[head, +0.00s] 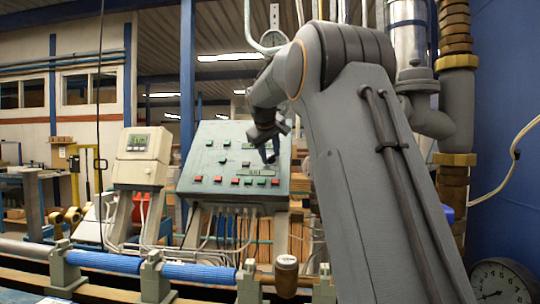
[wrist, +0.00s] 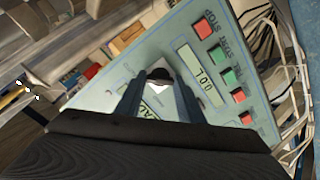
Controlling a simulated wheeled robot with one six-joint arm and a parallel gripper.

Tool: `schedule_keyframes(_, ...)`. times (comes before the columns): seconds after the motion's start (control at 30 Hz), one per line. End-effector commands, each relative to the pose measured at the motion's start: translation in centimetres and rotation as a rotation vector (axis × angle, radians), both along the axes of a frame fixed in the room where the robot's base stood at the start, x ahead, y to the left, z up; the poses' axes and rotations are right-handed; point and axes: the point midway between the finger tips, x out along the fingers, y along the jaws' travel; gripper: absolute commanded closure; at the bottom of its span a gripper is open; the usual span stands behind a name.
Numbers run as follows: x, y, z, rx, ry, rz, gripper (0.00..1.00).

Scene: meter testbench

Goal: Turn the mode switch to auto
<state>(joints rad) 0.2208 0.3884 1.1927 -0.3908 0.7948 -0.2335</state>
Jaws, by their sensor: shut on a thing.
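The control panel (head: 203,166) is a sloped grey-green board with red and green buttons and small displays. In the wrist view the panel (wrist: 215,75) fills the middle, tilted. The mode switch (wrist: 159,73) looks like a dark knob with a white patch below it, between the fingertips. My gripper (wrist: 158,88) is shut on this knob, with one finger on each side. In the head view my gripper (head: 270,153) is at the panel's right part, and the knob is hidden there. I cannot read which mode the switch points to.
Beside the gripper in the wrist view are a display (wrist: 194,70) and red and green buttons, including a red one (wrist: 203,28). A beige meter box (head: 142,157) stands left of the panel. Blue-wrapped pipes (head: 198,274) run in front. A round gauge (head: 500,284) is at lower right.

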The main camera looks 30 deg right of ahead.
Motion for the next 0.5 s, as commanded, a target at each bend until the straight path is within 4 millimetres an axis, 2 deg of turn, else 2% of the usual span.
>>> schedule_keyframes(0.03, -0.02, 0.0, -0.05, 0.001, 0.001, -0.001, 0.64)
schedule_keyframes(0.13, -0.02, 0.0, -0.05, 0.001, 0.001, -0.001, 0.47)
schedule_keyframes(0.5, -0.25, 0.22, 0.31, 0.0, -0.001, 0.001, 0.47)
